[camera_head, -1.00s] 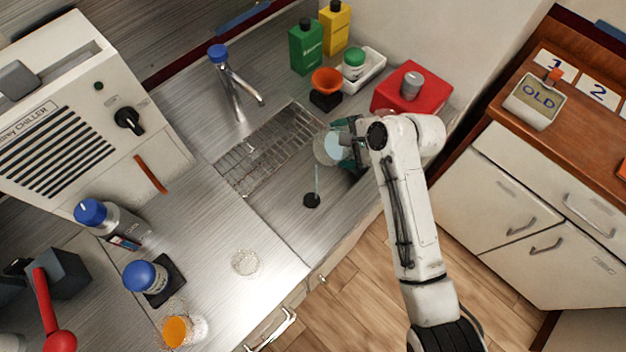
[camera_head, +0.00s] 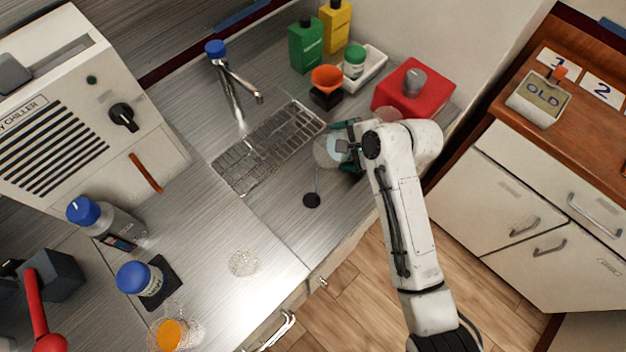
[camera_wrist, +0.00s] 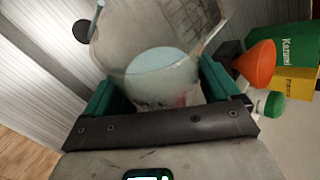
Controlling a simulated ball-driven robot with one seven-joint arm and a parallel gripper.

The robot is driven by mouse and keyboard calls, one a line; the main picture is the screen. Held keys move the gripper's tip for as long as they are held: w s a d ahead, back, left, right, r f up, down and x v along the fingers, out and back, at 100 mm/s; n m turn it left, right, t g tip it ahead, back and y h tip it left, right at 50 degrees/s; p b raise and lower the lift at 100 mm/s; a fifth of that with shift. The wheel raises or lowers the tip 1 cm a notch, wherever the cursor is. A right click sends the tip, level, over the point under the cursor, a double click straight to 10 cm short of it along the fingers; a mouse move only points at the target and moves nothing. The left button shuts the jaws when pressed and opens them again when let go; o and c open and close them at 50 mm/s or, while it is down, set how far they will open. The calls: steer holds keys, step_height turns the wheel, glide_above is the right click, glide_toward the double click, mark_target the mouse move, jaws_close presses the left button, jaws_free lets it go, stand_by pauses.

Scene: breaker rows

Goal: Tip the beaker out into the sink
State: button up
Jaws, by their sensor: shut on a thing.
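My gripper (camera_head: 346,146) is shut on the clear glass beaker (camera_head: 326,150) and holds it above the steel sink (camera_head: 285,215). In the wrist view the beaker (camera_wrist: 125,45) lies between the green fingers of my gripper (camera_wrist: 160,85), with a pale blue round patch inside it. The beaker is tilted. A thin stream (camera_head: 317,180) runs from it down towards the black drain (camera_head: 311,200). How much liquid is left in the beaker is hard to tell.
A wire rack (camera_head: 268,147) and the tap (camera_head: 236,85) are behind the beaker. An orange funnel (camera_head: 326,78), a white tray (camera_head: 365,72) and a red block (camera_head: 412,92) stand at the back right. Another glass vessel (camera_head: 243,263) stands on the counter left of the sink.

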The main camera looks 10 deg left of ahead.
steer(key=shift+f+t+h+b, duration=0.4)
steer(key=shift+f+b, duration=0.9)
steer(key=shift+b, duration=0.65)
steer(key=shift+s+a+r+n+t+h+b, duration=0.15)
steer(key=shift+r+n+t+h+b, duration=0.35)
steer(key=shift+b, duration=0.55)
stand_by(0.4)
steer(key=shift+s+a+r+n+t+h+p, duration=0.3)
steer(key=shift+s+a+r+n+t+p, duration=0.15)
steer(key=shift+s+r+t+p, duration=0.2)
stand_by(1.1)
steer(key=shift+s+a+r+n+t+h+b, duration=0.25)
steer(key=shift+s+r+n+t+h+b, duration=0.15)
steer(key=shift+t, duration=0.45)
stand_by(0.9)
steer(key=shift+w+r, duration=0.1)
steer(key=shift+w, duration=0.05)
steer(key=shift+w+d+m+g+p, duration=0.2)
steer(key=shift+d+m+g+p, duration=0.05)
steer(key=shift+g+p, duration=0.15)
steer(key=shift+w+d+f+m+g+y+b, duration=0.2)
steer(key=shift+w+f+g+y+b, duration=0.1)
steer(key=shift+f+g+y, duration=0.15)
steer(key=shift+w+d+f+m+g+y+b, duration=0.25)
steer(key=shift+w+f+g, duration=0.1)
steer(key=shift+f, duration=0.2)
steer(key=shift+s+a, duration=0.1)
